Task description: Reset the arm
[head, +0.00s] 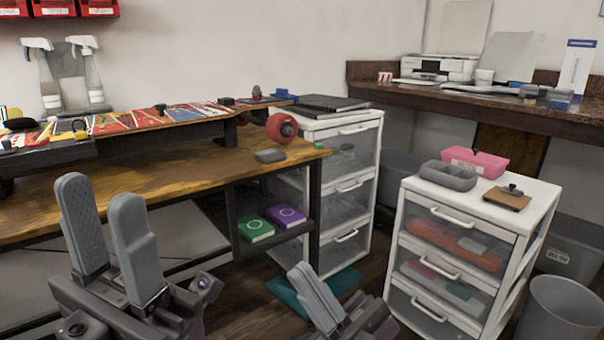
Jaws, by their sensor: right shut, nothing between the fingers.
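My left gripper (100,192) is at the lower left, in front of the wooden workbench (185,160). Its two grey fingers point up with a gap between them, and nothing is held. My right gripper (303,270) is low in the middle, over the floor near a teal mat (345,280). Its fingers are shut together and empty. Both grippers are apart from the furniture in the picture.
A tall white drawer unit (350,122) stands at the bench's right end. A lower drawer cart (545,190) at right carries a grey tray (447,182), a pink box (487,165) and a brown board (507,200). A grey bin (560,310) stands at lower right.

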